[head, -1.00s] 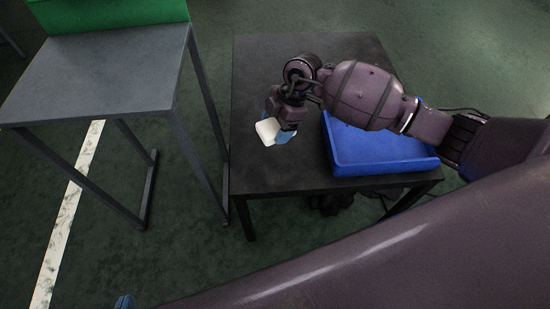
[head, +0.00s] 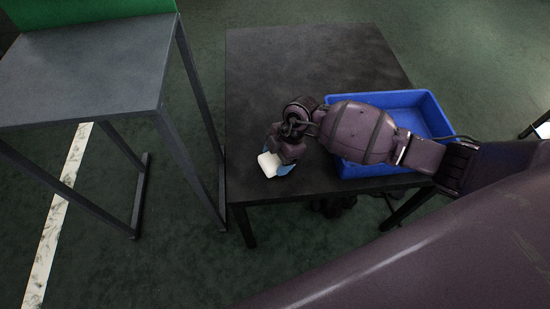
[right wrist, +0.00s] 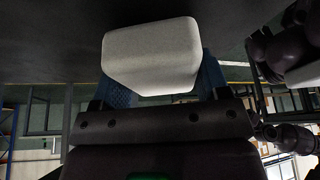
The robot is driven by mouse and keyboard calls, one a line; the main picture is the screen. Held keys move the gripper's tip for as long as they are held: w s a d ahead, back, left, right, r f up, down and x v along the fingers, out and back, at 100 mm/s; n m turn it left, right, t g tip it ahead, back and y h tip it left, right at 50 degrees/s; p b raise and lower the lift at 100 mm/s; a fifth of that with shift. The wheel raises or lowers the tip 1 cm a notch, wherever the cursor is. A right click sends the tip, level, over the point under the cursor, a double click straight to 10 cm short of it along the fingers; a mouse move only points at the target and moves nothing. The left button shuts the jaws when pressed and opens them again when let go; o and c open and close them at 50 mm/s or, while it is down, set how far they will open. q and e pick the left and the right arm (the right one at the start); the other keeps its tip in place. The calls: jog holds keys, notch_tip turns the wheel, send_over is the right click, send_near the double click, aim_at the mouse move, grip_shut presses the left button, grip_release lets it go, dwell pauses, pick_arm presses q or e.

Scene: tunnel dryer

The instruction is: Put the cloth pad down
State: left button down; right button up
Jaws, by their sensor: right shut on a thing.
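The cloth pad (head: 269,164) is a small white block. My right gripper (head: 281,169) is shut on it, over the near left part of the black table (head: 310,60). In the right wrist view the pad (right wrist: 152,55) sits between the two blue fingers (right wrist: 160,80), with the dark tabletop (right wrist: 60,35) close by it. I cannot tell whether the pad touches the table. My left gripper is not in view.
A blue tray (head: 432,110) stands on the right part of the black table, partly behind my right arm. A grey table (head: 90,70) with a green object (head: 80,10) stands at the left. The back of the black table is clear.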

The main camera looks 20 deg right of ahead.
jog(key=shift+f, duration=0.75)
jog(key=shift+r, duration=0.15)
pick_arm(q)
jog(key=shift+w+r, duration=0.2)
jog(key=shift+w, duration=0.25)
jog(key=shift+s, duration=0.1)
pick_arm(e)
jog(key=o, duration=0.8)
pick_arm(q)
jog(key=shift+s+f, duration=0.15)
